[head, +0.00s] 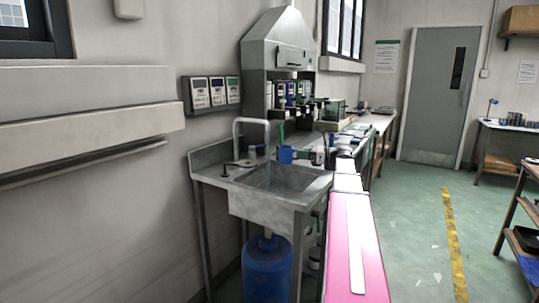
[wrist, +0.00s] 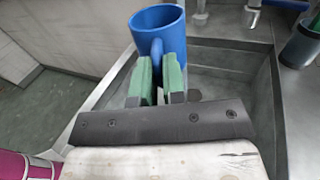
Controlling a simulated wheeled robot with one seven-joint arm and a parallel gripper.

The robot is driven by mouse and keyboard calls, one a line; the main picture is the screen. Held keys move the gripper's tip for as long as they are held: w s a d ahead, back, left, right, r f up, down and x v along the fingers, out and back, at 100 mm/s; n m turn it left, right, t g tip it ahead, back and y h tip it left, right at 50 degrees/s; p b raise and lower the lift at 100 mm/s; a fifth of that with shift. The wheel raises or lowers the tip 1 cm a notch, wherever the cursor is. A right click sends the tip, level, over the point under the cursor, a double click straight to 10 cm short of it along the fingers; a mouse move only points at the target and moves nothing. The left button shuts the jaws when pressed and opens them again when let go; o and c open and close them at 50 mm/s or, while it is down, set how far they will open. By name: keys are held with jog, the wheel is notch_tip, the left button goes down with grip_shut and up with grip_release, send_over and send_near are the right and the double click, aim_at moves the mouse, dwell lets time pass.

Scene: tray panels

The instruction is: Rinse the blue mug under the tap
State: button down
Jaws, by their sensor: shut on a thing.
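The blue mug (head: 285,155) is held above the right side of the sink (head: 258,203) in the head view. In the wrist view the mug (wrist: 152,19) is upright with its open rim up, and its handle points toward me. My gripper (wrist: 157,76) is shut on the handle with its green fingers on either side. In the head view my gripper (head: 299,154) is right of the mug. The grey tap (head: 237,126) arches over the basin left of the mug. A thin pale streak, seemingly water, drops from its spout, apart from the mug.
A blue drum (head: 267,270) stands under the sink. A hooded bench unit (head: 283,55) with bottles and a long cluttered counter lie behind. Three small panels (head: 217,92) hang on the wall. Green floor (head: 420,235) is open at right.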

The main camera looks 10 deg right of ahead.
dwell(0.3)
jog(key=s+d+r, duration=0.3)
jog(key=r, duration=0.3)
jog(key=shift+s+d, duration=0.25)
dwell(0.4)
dwell(0.5)
